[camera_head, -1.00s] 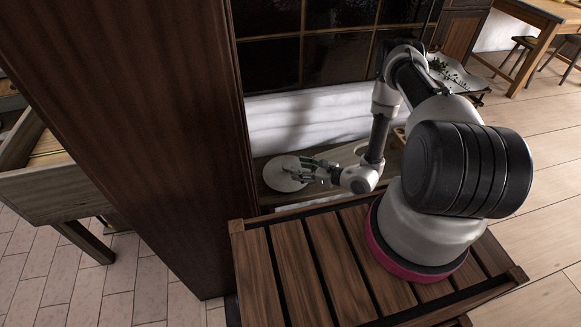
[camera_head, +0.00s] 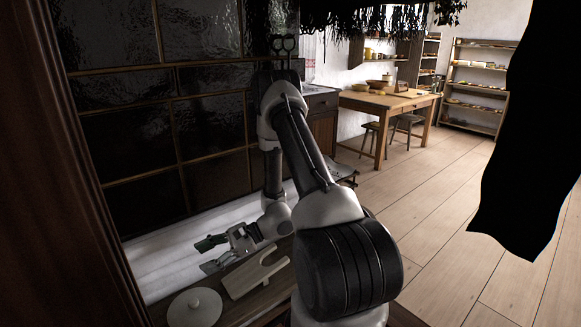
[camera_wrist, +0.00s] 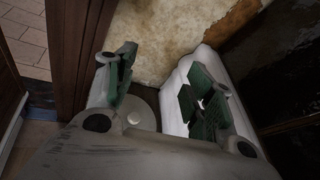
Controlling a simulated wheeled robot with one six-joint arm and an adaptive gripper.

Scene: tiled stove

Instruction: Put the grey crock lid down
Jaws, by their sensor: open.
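The grey crock lid (camera_head: 195,307) is a pale round disc with a small knob. It lies flat, knob up, on a wooden bench (camera_head: 246,312) at the bottom of the head view. My gripper (camera_head: 208,254) is open and empty, above and apart from the lid. In the wrist view, part of the lid (camera_wrist: 147,101) and its knob show beyond and between the open fingers (camera_wrist: 160,85); the rest is hidden by my gripper.
A pale board with a handle (camera_head: 255,273) lies on the bench right of the lid. A white ledge (camera_head: 165,260) runs behind, below the dark tiled wall (camera_head: 120,130). A dark wooden post (camera_head: 75,200) stands close on the left. Open floor lies to the right.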

